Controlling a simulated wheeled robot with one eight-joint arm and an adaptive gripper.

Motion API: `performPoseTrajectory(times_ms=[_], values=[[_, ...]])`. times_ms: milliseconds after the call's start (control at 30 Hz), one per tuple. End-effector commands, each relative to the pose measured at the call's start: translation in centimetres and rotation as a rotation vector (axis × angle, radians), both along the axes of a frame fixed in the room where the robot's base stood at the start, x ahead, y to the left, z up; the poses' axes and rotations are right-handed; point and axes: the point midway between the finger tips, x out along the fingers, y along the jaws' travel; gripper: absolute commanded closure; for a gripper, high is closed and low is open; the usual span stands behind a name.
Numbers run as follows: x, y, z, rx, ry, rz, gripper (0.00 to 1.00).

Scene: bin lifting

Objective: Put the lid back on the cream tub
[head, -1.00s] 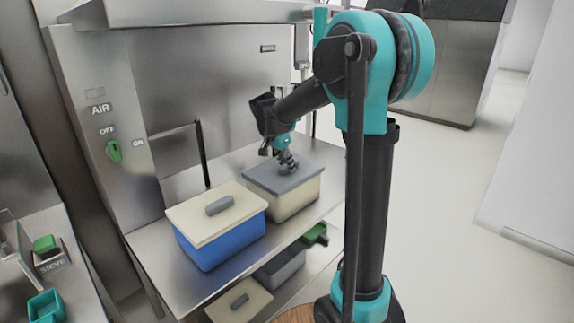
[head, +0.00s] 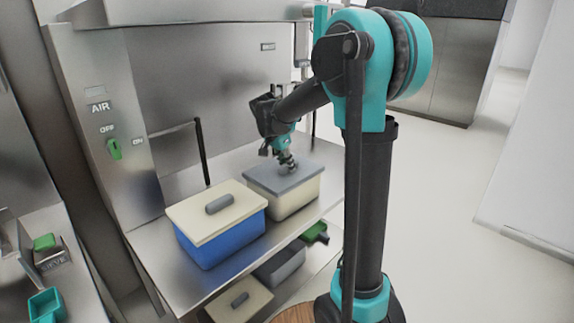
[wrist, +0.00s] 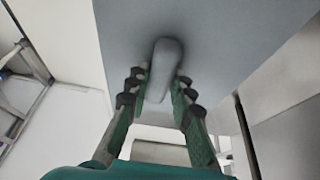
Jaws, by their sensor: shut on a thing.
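The cream tub (head: 292,206) stands on the steel counter, right of the blue tub. The grey lid (head: 275,183) lies over its top and looks about level; I cannot tell whether it is fully seated. My gripper (head: 287,162) is above the lid, its fingers at the lid's handle. In the wrist view my gripper (wrist: 158,88) has a finger on each side of the grey handle (wrist: 164,70) and is shut on it. The lid's flat top (wrist: 225,40) fills much of that view. The tub's far side is hidden in the head view.
A blue tub (head: 225,245) with a cream lid (head: 190,213) stands close on the left. A black upright bar (head: 202,152) rises behind it. More bins, one grey (head: 281,268), sit on the shelf below. A steel cabinet with an AIR switch (head: 114,149) is at left.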

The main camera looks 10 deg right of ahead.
Motion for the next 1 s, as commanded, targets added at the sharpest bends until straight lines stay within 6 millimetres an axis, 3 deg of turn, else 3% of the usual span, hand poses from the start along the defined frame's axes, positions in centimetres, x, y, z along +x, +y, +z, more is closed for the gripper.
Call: performPoseTrajectory(times_ms=[67, 100, 300, 500, 700, 1000], values=[[0.0, 0.0, 0.01, 0.0, 0.0, 0.0, 1.0], [0.0, 0.0, 0.01, 0.0, 0.0, 0.0, 0.77], [0.0, 0.0, 0.0, 0.0, 0.0, 0.0, 0.54], [0.0, 0.0, 0.0, 0.0, 0.0, 0.0, 0.54], [0.0, 0.0, 0.0, 0.0, 0.0, 0.0, 0.3], [0.0, 0.0, 0.06, 0.0, 0.0, 0.0, 0.3]])
